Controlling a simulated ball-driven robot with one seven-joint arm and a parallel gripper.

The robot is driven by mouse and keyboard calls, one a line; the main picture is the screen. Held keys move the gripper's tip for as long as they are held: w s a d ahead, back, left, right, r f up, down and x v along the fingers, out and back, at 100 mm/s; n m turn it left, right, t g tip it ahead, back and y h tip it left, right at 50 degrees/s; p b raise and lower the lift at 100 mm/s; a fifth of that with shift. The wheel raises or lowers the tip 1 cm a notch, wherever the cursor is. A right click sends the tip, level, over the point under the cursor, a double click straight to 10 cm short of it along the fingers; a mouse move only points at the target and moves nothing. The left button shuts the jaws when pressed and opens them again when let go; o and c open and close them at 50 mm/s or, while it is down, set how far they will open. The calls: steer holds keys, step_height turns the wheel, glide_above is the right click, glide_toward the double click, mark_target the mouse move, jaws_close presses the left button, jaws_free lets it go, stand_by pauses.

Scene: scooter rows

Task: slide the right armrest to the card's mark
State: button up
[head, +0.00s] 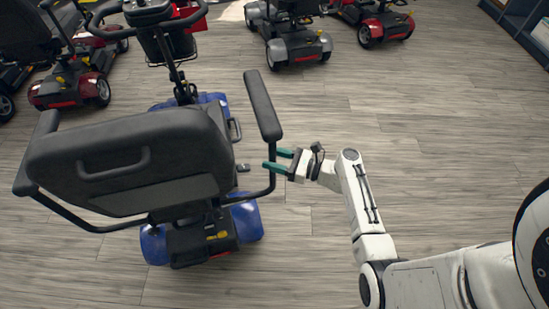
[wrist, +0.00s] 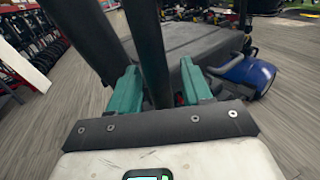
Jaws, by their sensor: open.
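The right armrest (head: 263,105) is a long black pad on a bent black tube (head: 271,183), at the right side of the blue scooter's seat (head: 130,160). My gripper (head: 274,160) is open at the tube, below the rear end of the pad. In the wrist view, a dark tube (wrist: 149,50) runs between the two teal fingers (wrist: 160,88), with gaps beside it. A wider dark bar (wrist: 82,35), perhaps the pad, passes to its left. I cannot make out the card or its mark in either view.
The blue scooter's rear (head: 201,235) is low beside my gripper. Red scooters (head: 72,82) stand at the far left, and a grey one (head: 292,35) and a red one (head: 374,22) at the back. The wooden floor (head: 440,130) at right is clear. A dark shelf (head: 525,25) stands at the upper right.

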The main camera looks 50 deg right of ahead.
steer(key=v, duration=1)
steer(key=shift+s, duration=0.35)
steer(key=shift+d, duration=0.15)
steer(key=s+a+f+n+g+y+p, duration=0.1)
steer(key=s+a+n+g+p, duration=0.15)
steer(key=a+n+g, duration=0.5)
steer(key=s+a+f+n+g+p, duration=0.1)
steer(key=s+a+n+g+p, duration=0.3)
steer(key=a+n, duration=0.6)
steer(key=s+r+n+g+h, duration=0.4)
steer(key=r+n+h, duration=0.3)
steer(key=r+n, duration=0.4)
steer(key=s+n, duration=0.1)
steer(key=n, duration=0.2)
steer(key=shift+s+d, duration=0.25)
steer(key=shift+d, duration=0.05)
steer(key=shift+g, duration=0.25)
